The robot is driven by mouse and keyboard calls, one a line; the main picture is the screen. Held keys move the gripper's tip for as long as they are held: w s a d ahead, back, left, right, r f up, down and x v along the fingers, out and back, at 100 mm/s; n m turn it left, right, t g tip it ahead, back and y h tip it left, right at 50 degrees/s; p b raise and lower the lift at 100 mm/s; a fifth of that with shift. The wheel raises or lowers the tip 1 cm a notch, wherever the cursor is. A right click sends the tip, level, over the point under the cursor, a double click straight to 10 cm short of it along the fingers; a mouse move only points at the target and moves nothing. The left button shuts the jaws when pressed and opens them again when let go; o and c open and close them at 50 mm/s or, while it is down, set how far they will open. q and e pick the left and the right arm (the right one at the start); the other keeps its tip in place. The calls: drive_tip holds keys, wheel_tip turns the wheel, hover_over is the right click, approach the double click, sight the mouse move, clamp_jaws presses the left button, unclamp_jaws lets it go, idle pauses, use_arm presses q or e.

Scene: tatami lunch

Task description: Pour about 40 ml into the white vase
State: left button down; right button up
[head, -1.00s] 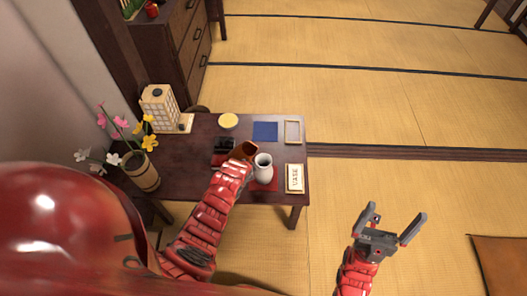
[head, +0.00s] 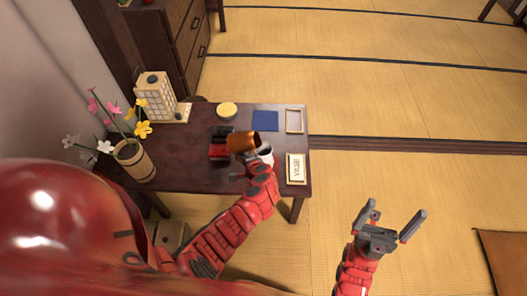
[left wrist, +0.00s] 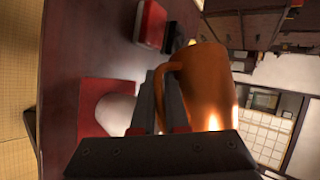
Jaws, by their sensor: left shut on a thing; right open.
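My left gripper (left wrist: 160,105) is shut on the handle of a copper mug (head: 242,142); the mug also shows in the left wrist view (left wrist: 203,85). The mug is tilted above the table, close beside the white vase (head: 266,156). The vase stands at the table's front and is partly hidden by my left arm and the mug. In the left wrist view the vase (left wrist: 116,112) is on a red mat (left wrist: 92,93). I see no stream of liquid, and the inside of the mug is hidden. My right gripper (head: 392,222) is open and empty, right of the table.
Open tatami lies to the right.

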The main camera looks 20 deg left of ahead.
use_arm(q)
drive_tip(key=p, duration=0.2)
drive_tip(key=s+m+p, duration=0.1)
drive_tip(key=p, duration=0.1)
drive_tip(key=shift+d+f+g, duration=0.1)
drive_tip(key=shift+f+g, duration=0.1)
drive_tip(key=shift+g, duration=0.1)
drive_tip(key=shift+w+a+f+m+y+b, duration=0.2)
drive_tip(key=shift+w+f+m+y+b, duration=0.25)
drive_tip(key=shift+m+y+b, duration=0.45)
idle(0.3)
